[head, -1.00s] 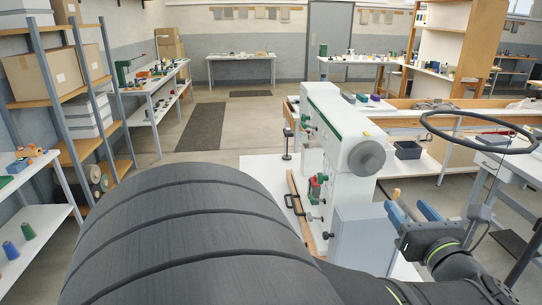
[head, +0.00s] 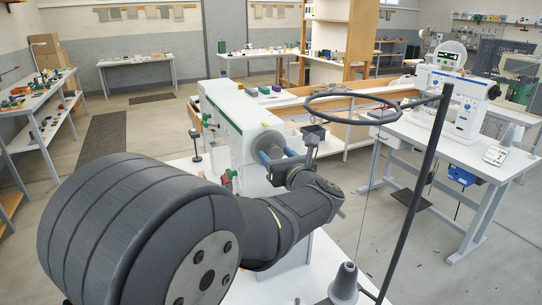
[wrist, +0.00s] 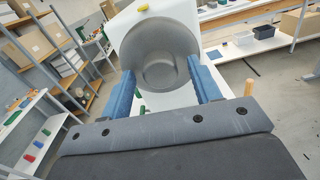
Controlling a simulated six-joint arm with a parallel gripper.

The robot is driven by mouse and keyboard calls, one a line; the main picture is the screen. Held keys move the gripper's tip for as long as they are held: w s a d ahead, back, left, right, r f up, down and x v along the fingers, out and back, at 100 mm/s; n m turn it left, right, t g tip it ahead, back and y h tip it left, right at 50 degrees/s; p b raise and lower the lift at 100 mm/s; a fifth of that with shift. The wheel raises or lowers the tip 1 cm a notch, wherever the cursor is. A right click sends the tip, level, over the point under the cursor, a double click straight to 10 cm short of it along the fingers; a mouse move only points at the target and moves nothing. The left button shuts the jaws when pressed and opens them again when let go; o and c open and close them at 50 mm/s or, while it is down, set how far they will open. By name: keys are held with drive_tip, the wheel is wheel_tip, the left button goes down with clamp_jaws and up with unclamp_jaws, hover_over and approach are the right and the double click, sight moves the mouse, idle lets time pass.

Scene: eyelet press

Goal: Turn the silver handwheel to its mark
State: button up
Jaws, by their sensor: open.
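The silver handwheel (wrist: 160,55) is a round grey disc with a recessed hub on the end of the white press (wrist: 112,12). In the head view the wheel (head: 267,141) is partly hidden by my gripper. A small yellow piece (wrist: 143,8) sits on the white housing just above the wheel's rim. My gripper (wrist: 160,68) is open, with one blue finger at the left and one at the right of the wheel's lower part. I cannot tell whether the fingers touch the rim. In the head view my gripper (head: 277,153) is at the wheel.
A dark ring on a pole (head: 428,165) stands to the right of my arm. A wooden-edged bench (head: 330,118) runs behind the press. A second white machine (head: 450,100) stands on a table at the right.

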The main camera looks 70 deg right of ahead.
drive_tip(key=c, duration=1)
drive_tip(key=shift+n, duration=0.4)
drive_tip(key=n, duration=0.9)
drive_tip(key=shift+w+n, duration=0.1)
drive_tip(key=shift+n, duration=0.2)
drive_tip(key=n, duration=0.3)
drive_tip(key=shift+n+t, duration=0.3)
drive_tip(key=n, duration=0.3)
drive_tip(key=shift+n, duration=0.4)
drive_tip(key=n, duration=0.6)
drive_tip(key=shift+f, duration=0.15)
